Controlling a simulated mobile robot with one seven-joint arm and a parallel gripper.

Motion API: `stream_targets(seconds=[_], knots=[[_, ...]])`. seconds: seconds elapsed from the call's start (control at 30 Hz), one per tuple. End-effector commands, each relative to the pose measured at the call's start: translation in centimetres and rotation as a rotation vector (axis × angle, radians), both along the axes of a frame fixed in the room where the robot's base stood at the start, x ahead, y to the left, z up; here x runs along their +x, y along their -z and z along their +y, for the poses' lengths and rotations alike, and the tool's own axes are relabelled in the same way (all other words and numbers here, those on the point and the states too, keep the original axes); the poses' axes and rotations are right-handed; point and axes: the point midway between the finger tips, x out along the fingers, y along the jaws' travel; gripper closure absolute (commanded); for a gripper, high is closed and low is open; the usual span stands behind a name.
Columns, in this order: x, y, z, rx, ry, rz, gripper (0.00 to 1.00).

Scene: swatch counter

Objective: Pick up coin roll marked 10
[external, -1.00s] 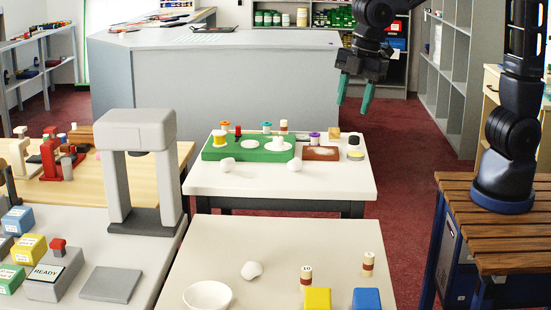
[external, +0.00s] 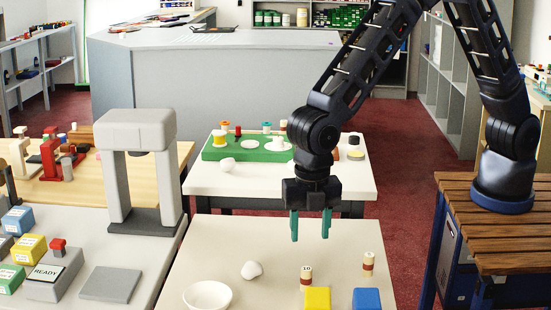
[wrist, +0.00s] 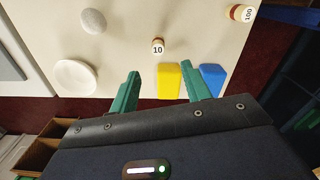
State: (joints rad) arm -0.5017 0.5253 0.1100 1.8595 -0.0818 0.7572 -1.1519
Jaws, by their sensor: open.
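The coin roll marked 10 (external: 306,276) stands upright on the near beige table, behind the yellow block. In the wrist view its top, marked 10, (wrist: 158,46) shows ahead of the fingers, between their lines. A second coin roll (external: 368,264) stands to its right; in the wrist view its top reads 100 (wrist: 242,13). My gripper (external: 311,232) points down with its green fingers open and empty. It is above the table and apart from the roll marked 10. The fingers also show in the wrist view (wrist: 163,90).
A yellow block (external: 317,298) and a blue block (external: 366,298) stand at the near edge, close to the rolls. A white bowl (external: 207,295) and a white lump (external: 252,270) are to the left. The table's back left is clear.

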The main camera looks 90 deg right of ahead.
Motion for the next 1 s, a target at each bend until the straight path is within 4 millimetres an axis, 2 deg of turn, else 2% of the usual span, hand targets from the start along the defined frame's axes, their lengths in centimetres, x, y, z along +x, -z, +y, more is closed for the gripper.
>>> stream_targets(seconds=[0.27,0.5,0.77,1.0], knots=[[0.0,2.2,0.5,-0.002,-0.019,0.006,0.52],[0.0,5.5,0.4,-0.002,-0.018,0.006,0.52],[0.1,7.1,0.3,-0.002,-0.017,0.005,0.52],[0.4,10.3,0.0,-0.003,-0.017,0.007,0.52]])
